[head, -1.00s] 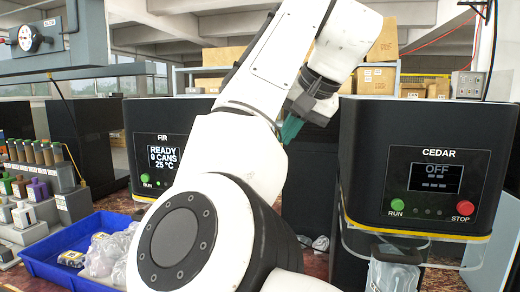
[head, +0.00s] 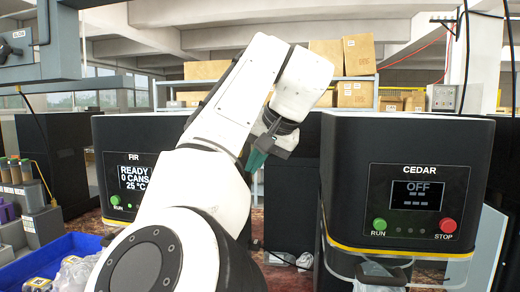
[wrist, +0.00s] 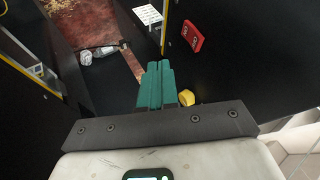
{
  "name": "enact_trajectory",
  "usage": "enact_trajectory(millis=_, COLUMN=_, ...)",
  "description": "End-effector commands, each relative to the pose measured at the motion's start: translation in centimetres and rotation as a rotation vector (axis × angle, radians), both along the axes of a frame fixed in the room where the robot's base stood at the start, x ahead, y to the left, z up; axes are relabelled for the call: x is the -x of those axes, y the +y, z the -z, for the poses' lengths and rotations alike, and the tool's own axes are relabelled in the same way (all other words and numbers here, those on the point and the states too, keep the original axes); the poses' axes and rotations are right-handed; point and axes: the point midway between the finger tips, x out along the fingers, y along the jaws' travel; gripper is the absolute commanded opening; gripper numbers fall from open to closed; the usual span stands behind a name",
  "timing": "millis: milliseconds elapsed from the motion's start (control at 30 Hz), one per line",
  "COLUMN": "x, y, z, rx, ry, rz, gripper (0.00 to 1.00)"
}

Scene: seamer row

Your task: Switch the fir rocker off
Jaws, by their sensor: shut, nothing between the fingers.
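The fir machine (head: 112,150) is a black box on the left in the head view. Its lit screen (head: 133,178) reads READY, 0 CANS, 25 °C. My arm covers its right part. In the wrist view a red rocker switch (wrist: 193,36) sits on a dark panel, to the upper right of my fingers and apart from them. I cannot tell from this view which machine bears it or which way it is tipped. My gripper (head: 253,161) has green fingers, which also show in the wrist view (wrist: 157,86). They are shut and empty, between the two machines.
The cedar machine (head: 345,160) stands at the right, its screen reading OFF. A blue crate (head: 75,245) with wrapped items is at lower left.

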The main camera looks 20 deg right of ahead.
Motion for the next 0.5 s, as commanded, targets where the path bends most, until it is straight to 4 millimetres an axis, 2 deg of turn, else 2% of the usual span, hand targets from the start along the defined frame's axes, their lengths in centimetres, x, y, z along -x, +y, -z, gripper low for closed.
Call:
enact_trajectory(millis=200, x=-2.6, y=0.7, z=3.3, rx=0.0, ry=0.003, rz=-0.001, gripper=0.0)
enact_trajectory(millis=333, x=-3.7, y=2.4, z=2.9, rx=0.0, ry=0.0, rz=-0.004, gripper=0.0)
enact_trajectory(millis=500, x=-4.6, y=3.5, z=2.8, rx=0.0, ry=0.001, rz=-0.001, gripper=0.0)
